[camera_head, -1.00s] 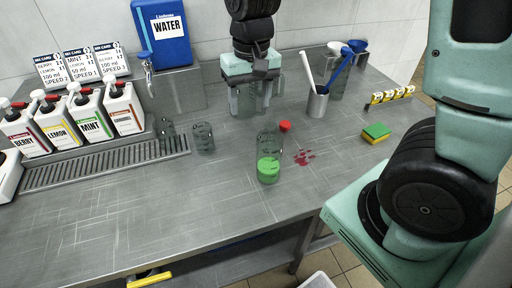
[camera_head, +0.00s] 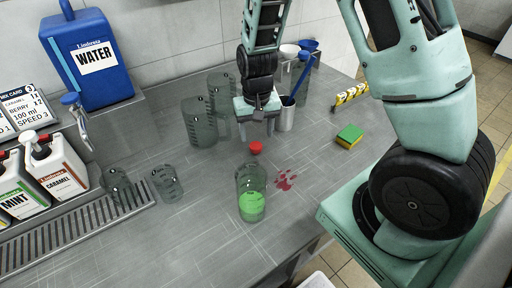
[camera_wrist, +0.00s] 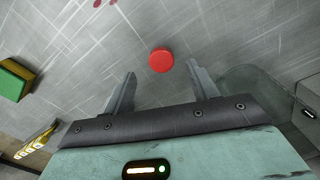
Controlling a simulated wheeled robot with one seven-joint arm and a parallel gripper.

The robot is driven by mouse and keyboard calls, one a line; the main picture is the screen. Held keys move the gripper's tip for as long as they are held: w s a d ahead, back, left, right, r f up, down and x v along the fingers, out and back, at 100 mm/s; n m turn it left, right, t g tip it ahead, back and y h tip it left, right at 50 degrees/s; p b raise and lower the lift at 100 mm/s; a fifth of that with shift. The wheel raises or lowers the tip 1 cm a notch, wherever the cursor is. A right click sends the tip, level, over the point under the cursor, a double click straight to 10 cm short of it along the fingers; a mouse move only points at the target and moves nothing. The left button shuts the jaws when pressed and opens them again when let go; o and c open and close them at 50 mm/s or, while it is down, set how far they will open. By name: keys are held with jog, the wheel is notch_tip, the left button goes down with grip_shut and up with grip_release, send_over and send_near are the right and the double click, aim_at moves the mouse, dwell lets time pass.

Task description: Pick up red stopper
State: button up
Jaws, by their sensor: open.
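The red stopper (camera_head: 256,147) stands on the grey metal counter, just behind a glass beaker (camera_head: 251,195) holding green liquid. In the wrist view the round red stopper (camera_wrist: 161,60) lies beyond the fingertips, roughly in line with the gap between them. My gripper (camera_head: 256,130) is low over the counter, close behind the stopper. It also shows in the wrist view (camera_wrist: 160,80) with its two fingers spread apart and nothing between them.
Two large clear jugs (camera_head: 200,122) stand left of my gripper. A metal cup (camera_head: 286,114) with utensils stands just behind it. A yellow-green sponge (camera_head: 349,136) lies at right, and a red spill (camera_head: 286,180) is beside the beaker.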

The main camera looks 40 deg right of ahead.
aim_at(256, 145)
notch_tip(256, 145, down, 5)
jog(key=shift+w+p, duration=0.15)
jog(key=shift+p, duration=0.15)
jog(key=c, duration=1)
